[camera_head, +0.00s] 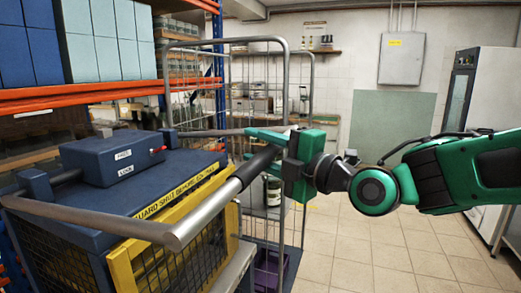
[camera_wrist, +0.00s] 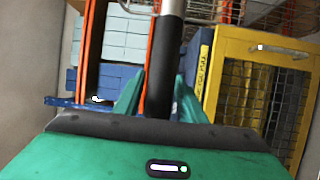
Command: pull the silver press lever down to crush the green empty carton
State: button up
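The silver press lever (camera_head: 118,224) runs along the near side of the blue press (camera_head: 130,200) and bends up to a black grip (camera_head: 250,170). The grip also shows upright in the wrist view (camera_wrist: 160,95), with the silver bar above it. My gripper (camera_head: 268,146) is at the grip's far end. In the wrist view its two green fingers (camera_wrist: 160,98) lie close against both sides of the grip, so it looks shut on it. The lever is roughly level with the press top. The green carton is not visible in either view.
A yellow mesh guard (camera_head: 185,250) covers the press front and looks shut; its handle (camera_wrist: 285,50) shows in the wrist view. A wire cage trolley (camera_head: 285,90) stands behind. Floor at right is clear.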

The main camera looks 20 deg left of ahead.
grip_shut()
dwell(1.4)
